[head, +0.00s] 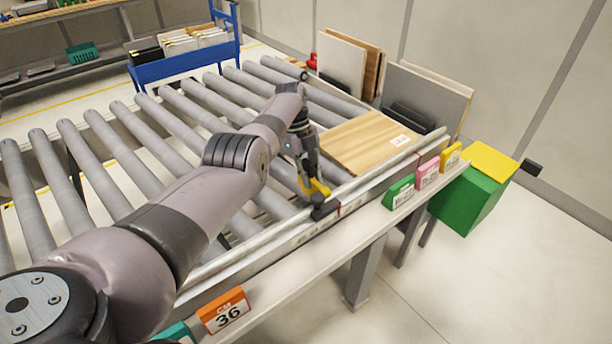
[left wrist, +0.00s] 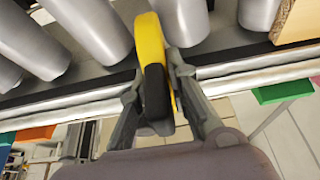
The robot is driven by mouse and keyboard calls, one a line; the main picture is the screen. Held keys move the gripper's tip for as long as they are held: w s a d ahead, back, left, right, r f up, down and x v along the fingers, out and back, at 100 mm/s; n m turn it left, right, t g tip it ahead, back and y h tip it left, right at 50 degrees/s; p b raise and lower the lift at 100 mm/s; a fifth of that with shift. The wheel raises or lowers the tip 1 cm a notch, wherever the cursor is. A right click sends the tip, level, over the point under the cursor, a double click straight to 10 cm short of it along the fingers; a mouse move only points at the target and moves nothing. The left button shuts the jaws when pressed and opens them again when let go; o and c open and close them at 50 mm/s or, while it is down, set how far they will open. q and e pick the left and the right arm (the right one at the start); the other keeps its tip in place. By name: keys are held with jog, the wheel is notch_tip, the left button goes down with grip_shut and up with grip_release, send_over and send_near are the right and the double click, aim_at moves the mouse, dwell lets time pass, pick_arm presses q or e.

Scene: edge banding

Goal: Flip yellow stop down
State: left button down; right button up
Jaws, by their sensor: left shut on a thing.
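The yellow stop (head: 314,188) is mounted at the near rail of the roller conveyor, beside the front left corner of a wooden board. My left gripper (head: 318,192) reaches down over the rail and is at the stop. In the left wrist view the yellow stop (left wrist: 154,50), with a black part on its near end, stands between the fingers of my left gripper (left wrist: 158,95), which is shut on it. The stop's base is partly hidden by the gripper. My right gripper is in neither view.
The wooden board (head: 368,142) lies on the rollers (head: 175,108) right of the stop. Green, pink and yellow cards stand on the ledge (head: 375,215), with an orange card (head: 224,311) marked 36 nearer me. A green box (head: 467,201) is at the right end. More panels (head: 342,65) lean behind.

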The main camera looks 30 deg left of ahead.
pick_arm(q)
jog(key=shift+s+f, duration=0.1)
jog(key=c, duration=1.6)
grip_release()
notch_tip(320, 180, up, 10)
